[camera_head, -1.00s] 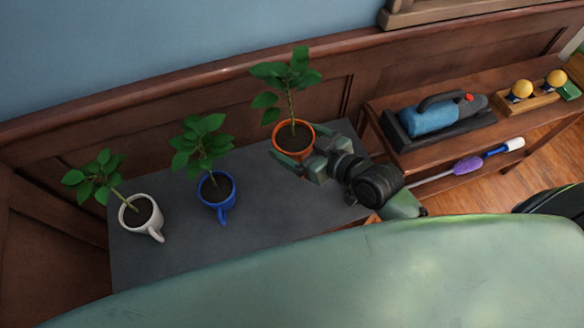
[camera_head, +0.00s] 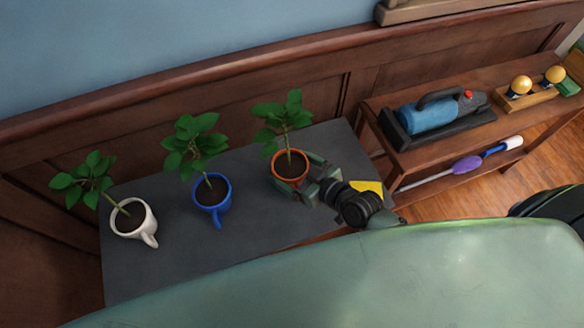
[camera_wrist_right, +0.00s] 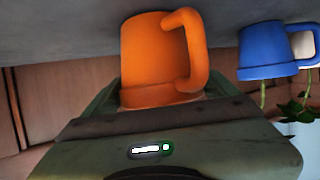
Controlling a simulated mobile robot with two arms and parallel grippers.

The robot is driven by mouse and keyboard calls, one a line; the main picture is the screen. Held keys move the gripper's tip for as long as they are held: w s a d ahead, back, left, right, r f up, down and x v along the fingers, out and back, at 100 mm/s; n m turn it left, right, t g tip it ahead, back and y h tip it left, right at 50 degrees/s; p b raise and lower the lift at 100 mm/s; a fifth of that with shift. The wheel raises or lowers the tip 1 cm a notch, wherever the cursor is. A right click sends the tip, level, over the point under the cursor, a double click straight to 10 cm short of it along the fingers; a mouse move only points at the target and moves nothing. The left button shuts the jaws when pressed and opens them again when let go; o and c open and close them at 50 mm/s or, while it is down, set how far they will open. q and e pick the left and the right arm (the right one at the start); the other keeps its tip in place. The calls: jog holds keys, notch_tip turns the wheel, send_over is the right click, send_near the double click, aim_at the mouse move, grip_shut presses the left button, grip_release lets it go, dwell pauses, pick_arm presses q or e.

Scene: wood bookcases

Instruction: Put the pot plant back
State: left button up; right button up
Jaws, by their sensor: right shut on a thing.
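An orange mug-shaped pot (camera_head: 289,182) with a leafy green plant (camera_head: 284,120) stands at the right part of the dark grey tabletop (camera_head: 250,225). My right gripper (camera_head: 297,174) reaches in from the right, its fingers on either side of the pot, shut on it. In the right wrist view the orange pot (camera_wrist_right: 158,60), with its handle, sits between the fingers. Whether its base touches the tabletop is hard to tell. My left gripper is not in view.
A blue mug plant (camera_head: 211,193) and a white mug plant (camera_head: 133,219) stand to the left on the same tabletop. A wooden shelf unit (camera_head: 455,145) at right holds a blue device (camera_head: 428,116) and a purple duster (camera_head: 467,164). A brown panelled wall (camera_head: 230,115) runs behind.

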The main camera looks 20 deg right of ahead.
jog(key=shift+r, duration=0.1)
jog(key=o, duration=1.8)
jog(key=shift+f, duration=0.25)
jog(key=shift+o, duration=0.2)
jog(key=shift+r, duration=0.3)
jog(key=v, duration=1.2)
jog(key=shift+s+f, duration=0.1)
jog(key=shift+s, duration=0.05)
